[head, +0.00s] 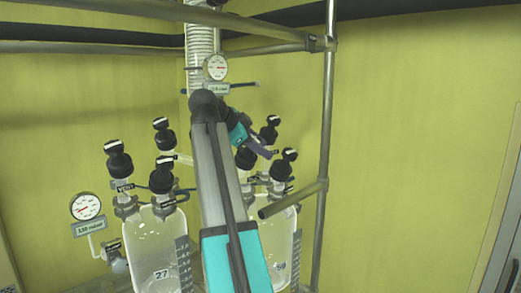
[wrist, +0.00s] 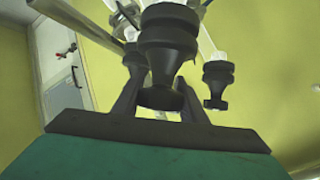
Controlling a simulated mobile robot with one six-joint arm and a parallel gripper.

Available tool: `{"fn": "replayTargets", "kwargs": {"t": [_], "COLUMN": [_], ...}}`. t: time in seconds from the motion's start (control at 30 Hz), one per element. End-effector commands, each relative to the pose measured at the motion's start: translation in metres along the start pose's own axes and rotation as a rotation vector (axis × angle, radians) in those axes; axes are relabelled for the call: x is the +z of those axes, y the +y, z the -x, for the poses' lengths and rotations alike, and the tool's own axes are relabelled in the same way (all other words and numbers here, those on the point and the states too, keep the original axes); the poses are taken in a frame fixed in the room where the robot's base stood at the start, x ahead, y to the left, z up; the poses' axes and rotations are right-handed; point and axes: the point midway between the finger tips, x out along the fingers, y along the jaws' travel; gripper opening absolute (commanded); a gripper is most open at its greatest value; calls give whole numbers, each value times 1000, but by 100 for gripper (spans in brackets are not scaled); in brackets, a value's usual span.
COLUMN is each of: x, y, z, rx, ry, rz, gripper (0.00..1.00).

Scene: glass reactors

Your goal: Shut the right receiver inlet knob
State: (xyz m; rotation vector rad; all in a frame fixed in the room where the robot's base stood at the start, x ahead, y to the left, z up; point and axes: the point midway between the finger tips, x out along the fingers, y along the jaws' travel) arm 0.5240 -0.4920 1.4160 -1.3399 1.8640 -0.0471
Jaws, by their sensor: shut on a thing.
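The right receiver (head: 283,240) is a clear glass vessel, partly hidden behind my arm in the head view. Several black knobs stand on its top, including a rear one (head: 270,132), a right one (head: 283,165) and a left one (head: 246,157). My gripper (head: 266,152) reaches in among them from the upper left. In the wrist view my gripper (wrist: 160,88) has its two fingers on either side of a black knob (wrist: 167,55) and is shut on it. Its label is not readable, so I cannot tell for certain which knob it is. A second black knob (wrist: 217,78) hangs to the right of the fingers.
The left receiver (head: 150,245), marked 27, has its own black knobs (head: 118,160). A gauge (head: 86,207) stands at far left and another gauge (head: 215,67) above my arm.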

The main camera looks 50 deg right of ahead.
Motion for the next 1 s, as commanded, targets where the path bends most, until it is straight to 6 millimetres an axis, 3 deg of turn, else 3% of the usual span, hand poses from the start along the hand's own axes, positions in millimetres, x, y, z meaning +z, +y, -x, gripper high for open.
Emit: {"fn": "replayTargets", "kwargs": {"t": [0.5,1.0], "x": [2,2], "y": [9,12], "z": [0,0], "rx": [241,276], "ry": [-2,-3], "rz": [-133,-151], "gripper": [16,16]}}
